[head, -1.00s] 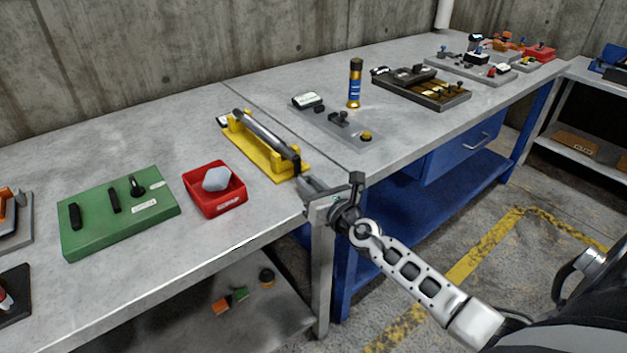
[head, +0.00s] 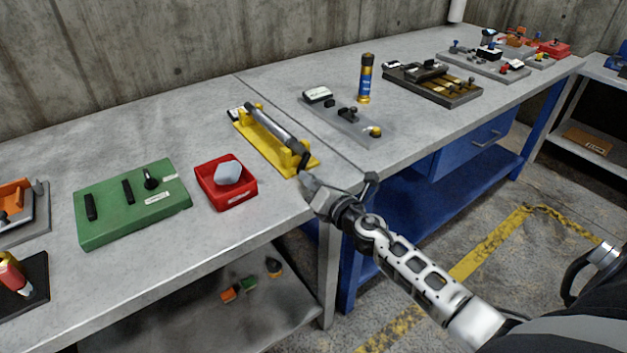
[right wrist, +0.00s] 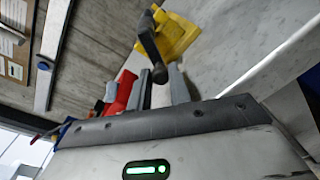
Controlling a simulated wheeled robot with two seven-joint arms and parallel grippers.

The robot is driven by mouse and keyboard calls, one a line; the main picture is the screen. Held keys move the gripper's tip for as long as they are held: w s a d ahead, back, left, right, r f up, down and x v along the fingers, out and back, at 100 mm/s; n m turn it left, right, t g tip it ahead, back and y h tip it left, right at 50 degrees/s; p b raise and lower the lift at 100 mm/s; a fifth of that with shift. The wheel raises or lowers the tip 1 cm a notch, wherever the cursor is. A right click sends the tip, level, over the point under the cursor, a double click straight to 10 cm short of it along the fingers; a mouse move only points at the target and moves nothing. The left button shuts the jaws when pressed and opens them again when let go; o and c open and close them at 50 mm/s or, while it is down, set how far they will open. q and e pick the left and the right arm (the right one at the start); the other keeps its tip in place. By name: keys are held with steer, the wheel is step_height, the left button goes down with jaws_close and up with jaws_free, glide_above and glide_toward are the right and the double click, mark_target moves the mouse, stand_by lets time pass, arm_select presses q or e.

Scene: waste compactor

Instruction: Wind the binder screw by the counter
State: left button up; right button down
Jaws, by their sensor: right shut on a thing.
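My right gripper (head: 307,180) is at this end, by the bench's front edge. In the right wrist view my right gripper (right wrist: 160,84) is shut on the crank's black handle. The exact contact is partly hidden. My left gripper is not in view.
A red bin (head: 226,196) with a pale block stands left of the yellow base, beside a green panel (head: 132,203). To the right are a grey plate (head: 350,127) and a blue-gold canister (head: 365,80). Bare bench lies behind the panel.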

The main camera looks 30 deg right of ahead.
stand_by(0.3)
steer(key=c, duration=1.3)
jaws_free()
steer(key=shift+s, duration=0.1)
steer(key=shift+f, duration=0.1)
